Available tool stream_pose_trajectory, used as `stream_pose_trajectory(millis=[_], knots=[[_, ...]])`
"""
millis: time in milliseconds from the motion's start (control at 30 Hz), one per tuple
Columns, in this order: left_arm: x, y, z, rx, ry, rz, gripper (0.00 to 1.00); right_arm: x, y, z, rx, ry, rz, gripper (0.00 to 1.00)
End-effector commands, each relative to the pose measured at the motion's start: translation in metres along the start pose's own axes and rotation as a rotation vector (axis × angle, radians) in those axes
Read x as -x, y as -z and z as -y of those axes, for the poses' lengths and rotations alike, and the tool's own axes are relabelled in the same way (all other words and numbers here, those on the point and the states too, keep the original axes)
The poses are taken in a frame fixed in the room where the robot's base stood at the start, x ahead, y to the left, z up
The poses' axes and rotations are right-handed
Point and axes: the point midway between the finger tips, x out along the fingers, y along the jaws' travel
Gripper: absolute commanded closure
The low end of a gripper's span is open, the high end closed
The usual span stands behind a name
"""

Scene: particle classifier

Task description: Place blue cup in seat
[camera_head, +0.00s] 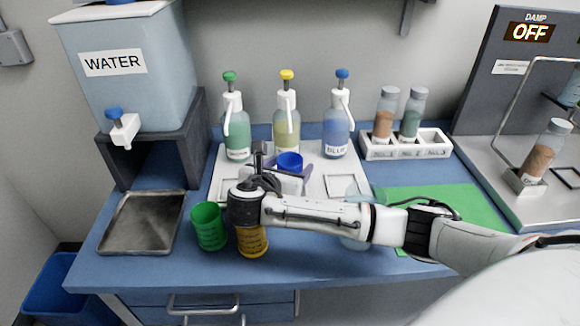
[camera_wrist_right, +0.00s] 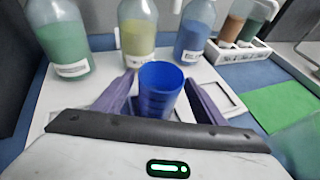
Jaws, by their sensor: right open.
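The blue cup (camera_head: 290,161) is upright at the middle of the white tray (camera_head: 318,154), in front of the yellow-topped bottle. In the right wrist view the blue cup (camera_wrist_right: 160,90) stands between the two purple fingers of my right gripper (camera_wrist_right: 160,80), with a visible gap at least on the right. The right gripper (camera_head: 287,170) is open around the cup. Square outlined seats show on the tray, one at the left (camera_head: 231,188) and one at the right (camera_head: 341,182). The cup's base is hidden, so I cannot tell whether it is in a seat. My left gripper is not in view.
Green (camera_head: 237,122), yellow (camera_head: 286,125) and blue (camera_head: 337,125) bottles stand behind the cup. A green cup (camera_head: 209,227) and a yellow cup (camera_head: 252,241) stand near the front edge. A water tank (camera_head: 130,75), a metal tray (camera_head: 142,222) and a green mat (camera_head: 455,203) flank them.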

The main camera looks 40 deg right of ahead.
Motion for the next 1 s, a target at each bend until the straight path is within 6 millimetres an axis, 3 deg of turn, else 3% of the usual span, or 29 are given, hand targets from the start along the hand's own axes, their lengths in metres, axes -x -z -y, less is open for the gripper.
stream_pose_trajectory(millis=[400, 500, 700, 1000], knots=[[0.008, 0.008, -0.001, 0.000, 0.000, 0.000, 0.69, 0.089, -0.001, -0.001, -0.001, -0.004, -0.004, 0.35], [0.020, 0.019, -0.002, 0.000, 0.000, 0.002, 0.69, 0.103, -0.002, -0.001, 0.001, -0.003, -0.007, 0.35], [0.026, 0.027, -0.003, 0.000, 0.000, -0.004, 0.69, 0.113, -0.001, 0.000, 0.000, -0.001, -0.003, 0.35], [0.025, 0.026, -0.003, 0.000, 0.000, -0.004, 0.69, 0.113, 0.000, 0.000, 0.000, 0.000, -0.001, 0.35]])
